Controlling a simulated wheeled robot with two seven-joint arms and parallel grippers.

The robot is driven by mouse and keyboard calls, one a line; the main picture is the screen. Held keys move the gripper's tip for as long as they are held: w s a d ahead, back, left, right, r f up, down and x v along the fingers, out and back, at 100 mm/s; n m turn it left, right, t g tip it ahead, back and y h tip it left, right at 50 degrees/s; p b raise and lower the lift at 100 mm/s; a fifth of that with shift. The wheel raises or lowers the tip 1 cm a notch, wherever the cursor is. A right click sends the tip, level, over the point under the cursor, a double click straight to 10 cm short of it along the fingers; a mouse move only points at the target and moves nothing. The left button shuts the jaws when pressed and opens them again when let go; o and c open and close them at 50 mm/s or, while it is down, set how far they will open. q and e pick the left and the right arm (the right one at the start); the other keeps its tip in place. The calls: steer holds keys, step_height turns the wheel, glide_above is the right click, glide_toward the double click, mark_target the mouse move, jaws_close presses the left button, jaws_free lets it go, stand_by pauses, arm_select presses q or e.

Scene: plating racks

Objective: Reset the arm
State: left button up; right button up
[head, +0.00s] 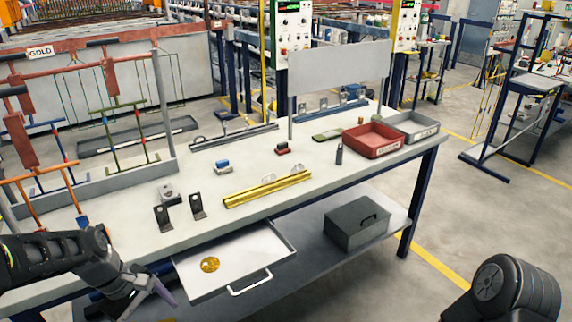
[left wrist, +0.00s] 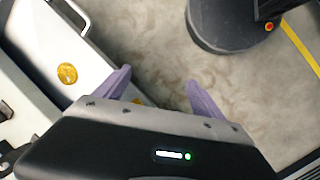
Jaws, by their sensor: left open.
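My left gripper (head: 152,290) is at the lower left in the head view, beside the left end of the open drawer (head: 222,285). In the left wrist view its two purple fingers (left wrist: 160,88) are spread apart with nothing between them but floor. A round gold disc (head: 210,265) lies in the drawer; it also shows in the left wrist view (left wrist: 67,73). A second gold patch shows partly hidden behind the left finger. My right arm shows only as a dark rounded part at the lower right; its gripper is not in view.
The workbench (head: 240,168) holds a gold bar (head: 267,188), black brackets (head: 197,207), a red tray (head: 373,139) and a grey tray (head: 411,126). Hanging racks (head: 112,110) stand at the left. A dark box (head: 357,222) sits on the lower shelf.

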arm_select(q)
steer(key=w+d+f+m+t, duration=0.3)
steer(key=d+f+m, duration=0.5)
steer(key=f, duration=0.6)
steer(key=s+d+f+m+g, duration=0.1)
steer(key=s+d+f, duration=0.4)
steer(key=s+d, duration=0.3)
steer(key=s+d+f+m+g+h, duration=0.1)
steer(key=s+d+f+m+g, duration=0.1)
steer(key=s+d+f, duration=0.4)
steer(key=s+d, duration=0.3)
steer(key=shift+s+d+f+m, duration=0.2)
steer(key=shift+s+f+m, duration=0.1)
steer(key=shift+s, duration=0.1)
steer(key=shift+c, duration=0.3)
